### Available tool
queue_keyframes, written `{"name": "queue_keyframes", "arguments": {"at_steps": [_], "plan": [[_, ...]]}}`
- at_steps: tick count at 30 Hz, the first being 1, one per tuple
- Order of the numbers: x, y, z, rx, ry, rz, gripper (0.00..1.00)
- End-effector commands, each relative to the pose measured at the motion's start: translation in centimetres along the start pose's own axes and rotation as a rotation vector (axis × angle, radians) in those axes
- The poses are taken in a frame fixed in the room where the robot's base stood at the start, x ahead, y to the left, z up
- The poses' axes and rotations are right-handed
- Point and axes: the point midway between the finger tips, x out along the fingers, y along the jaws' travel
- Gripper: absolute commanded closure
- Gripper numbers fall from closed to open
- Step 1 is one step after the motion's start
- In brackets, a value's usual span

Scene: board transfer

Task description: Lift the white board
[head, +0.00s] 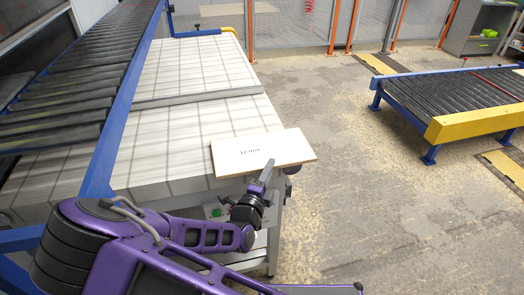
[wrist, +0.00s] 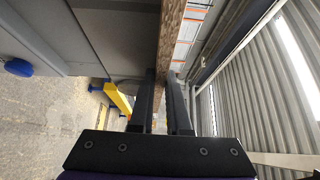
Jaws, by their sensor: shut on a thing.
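The white board (head: 255,150) is a thin rectangular panel with a pale wood edge and a "12 mm" mark on top. In the head view it is at the near right corner of the white table and juts out past the table's right edge. My gripper (head: 266,172) is at its near edge. In the wrist view the brown edge of the board (wrist: 170,40) runs between the two dark fingers of my gripper (wrist: 163,88), which are shut on it. I cannot tell whether the board touches the table top.
The white table (head: 190,75) has a grey strip across it and a blue-framed roller conveyor (head: 75,70) along its left. Another roller conveyor (head: 455,95) with a yellow end stands at the right. The concrete floor (head: 350,160) between is clear.

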Motion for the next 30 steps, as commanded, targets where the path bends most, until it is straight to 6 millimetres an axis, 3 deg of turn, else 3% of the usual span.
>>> {"name": "queue_keyframes", "arguments": {"at_steps": [10,21,30], "plan": [[0.0,-0.8,0.0,0.003,0.000,-0.002,1.00],[0.0,-7.5,0.1,0.006,0.000,-0.003,1.00],[0.0,-10.9,0.1,0.005,0.000,-0.003,1.00]]}}
